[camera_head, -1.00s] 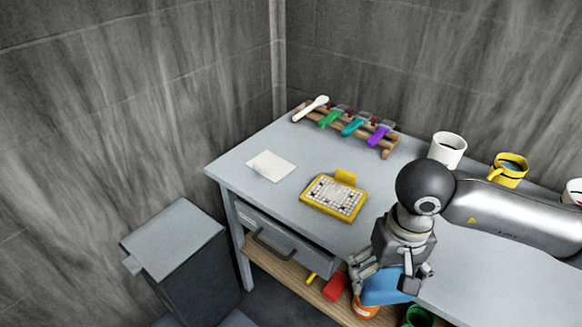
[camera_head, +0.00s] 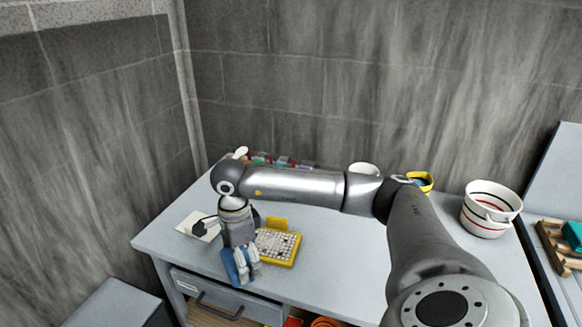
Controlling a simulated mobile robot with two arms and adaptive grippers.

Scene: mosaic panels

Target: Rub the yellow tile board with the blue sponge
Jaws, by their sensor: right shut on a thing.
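The yellow tile board (camera_head: 283,248) lies on the grey table, its face covered in small whitish tiles. A yellow tab stands at its back edge. My right gripper (camera_head: 241,270) is just left of the board, pointing down, and is shut on the blue sponge (camera_head: 231,268). The sponge is partly hidden by the fingers. It is beside the board's left side near the table's front edge; I cannot tell whether it touches the board. My right arm hides part of the table behind. My left gripper is not in view.
A white sheet (camera_head: 194,226) lies left of the gripper. A rack with coloured tools (camera_head: 283,162), a white cup (camera_head: 364,169) and a yellow mug (camera_head: 422,181) stand at the back. A striped white pot (camera_head: 490,209) stands at the right. A drawer (camera_head: 220,296) is below the front edge.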

